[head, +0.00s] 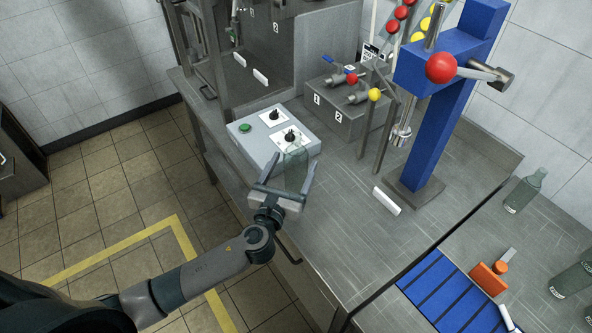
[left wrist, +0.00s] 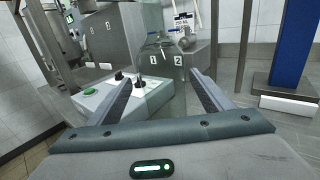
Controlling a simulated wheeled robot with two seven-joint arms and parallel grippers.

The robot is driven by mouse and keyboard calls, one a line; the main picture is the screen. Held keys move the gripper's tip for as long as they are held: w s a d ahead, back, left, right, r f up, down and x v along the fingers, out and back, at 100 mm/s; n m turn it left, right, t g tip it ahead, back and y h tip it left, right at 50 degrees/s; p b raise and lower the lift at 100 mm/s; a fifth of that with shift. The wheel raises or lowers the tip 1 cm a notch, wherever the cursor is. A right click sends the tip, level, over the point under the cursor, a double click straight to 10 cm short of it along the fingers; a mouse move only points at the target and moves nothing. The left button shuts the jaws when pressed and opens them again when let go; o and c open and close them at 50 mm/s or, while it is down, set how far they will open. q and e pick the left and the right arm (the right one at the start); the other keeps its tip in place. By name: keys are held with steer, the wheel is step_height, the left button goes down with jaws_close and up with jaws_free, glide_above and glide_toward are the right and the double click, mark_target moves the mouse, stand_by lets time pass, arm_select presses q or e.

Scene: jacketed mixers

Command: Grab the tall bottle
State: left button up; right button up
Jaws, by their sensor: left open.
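A tall, clear greenish bottle (head: 295,172) stands upright near the front edge of the steel bench, in front of the grey control box. My left gripper (head: 291,163) is open, with one finger on each side of the bottle. In the left wrist view the see-through bottle (left wrist: 163,60) rises between the two spread fingers (left wrist: 158,80). I cannot tell whether either finger touches it. The bottle's lower part is partly hidden by the gripper. My right gripper is not in view.
The control box (head: 262,128) with a green button and black knobs is close behind the bottle. A blue stand (head: 440,130) with a red knob is to the right. Other green bottles (head: 525,190) and an orange object (head: 488,278) are at the right.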

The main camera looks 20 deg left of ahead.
arm_select(q)
steer(key=shift+w+d+r+p, duration=0.1)
steer(key=shift+w+r+p, duration=0.1)
steer(key=shift+w+p, duration=0.3)
steer(key=w, duration=0.2)
steer(key=w+p, duration=0.1)
steer(key=w, duration=0.1)
steer(key=shift+w+d+f, duration=0.1)
steer(key=shift+d, duration=0.1)
steer(key=shift+c, duration=0.7)
steer(key=c, duration=1.2)
steer(key=shift+c, duration=0.2)
